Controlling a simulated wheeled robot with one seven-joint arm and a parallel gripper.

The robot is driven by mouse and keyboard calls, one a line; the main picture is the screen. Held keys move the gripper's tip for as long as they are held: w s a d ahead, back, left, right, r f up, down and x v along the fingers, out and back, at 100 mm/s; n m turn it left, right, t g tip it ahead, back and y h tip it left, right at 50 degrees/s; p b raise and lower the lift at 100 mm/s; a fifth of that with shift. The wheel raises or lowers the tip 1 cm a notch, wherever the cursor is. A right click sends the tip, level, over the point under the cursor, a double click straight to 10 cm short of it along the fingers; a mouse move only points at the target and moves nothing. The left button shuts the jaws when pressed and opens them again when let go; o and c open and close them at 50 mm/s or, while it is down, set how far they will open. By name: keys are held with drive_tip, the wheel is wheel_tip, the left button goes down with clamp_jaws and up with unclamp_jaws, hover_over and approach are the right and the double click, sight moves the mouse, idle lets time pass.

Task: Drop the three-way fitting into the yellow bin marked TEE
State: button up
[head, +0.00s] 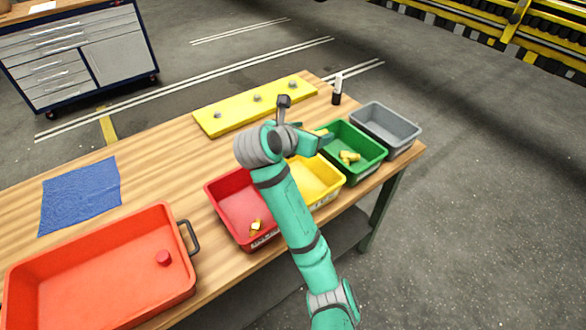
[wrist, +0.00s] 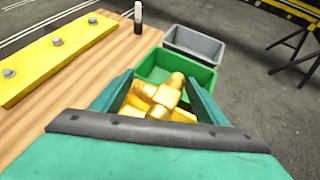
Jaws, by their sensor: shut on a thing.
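My gripper (wrist: 160,92) is shut on the brass three-way fitting (wrist: 168,92), which shows between its fingers in the wrist view. In the head view my gripper (head: 321,136) is above the bench by the back of the yellow bin and the left edge of the green bin. The yellow bin (head: 318,180) stands between the red and green bins, partly hidden by my arm. Its front label is too small to read. The visible part of its floor looks bare.
The green bin (head: 369,163) holds brass pieces, the red bin (head: 225,199) a small piece. A grey bin (head: 399,121) stands at the right end. A yellow plate (head: 235,113), a small bottle (head: 337,91), a blue cloth (head: 80,194) and an orange tray (head: 60,258) share the bench.

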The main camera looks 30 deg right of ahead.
drive_tip(key=shift+w+f, duration=0.1)
drive_tip(key=shift+w, duration=0.2)
drive_tip(key=shift+w+a+f, duration=0.1)
drive_tip(key=shift+w+f, duration=0.1)
drive_tip(key=shift+s+d+f, duration=0.1)
drive_tip(key=shift+s+f, duration=0.1)
drive_tip(key=shift+f, duration=1.15)
drive_tip(key=shift+s+d+f, duration=0.1)
drive_tip(key=shift+s+f, duration=0.1)
drive_tip(key=shift+f, duration=1.1)
drive_tip(key=o, duration=1.2)
drive_tip(key=shift+o, duration=0.5)
drive_tip(key=shift+w+a, duration=0.1)
drive_tip(key=shift+w, duration=0.05)
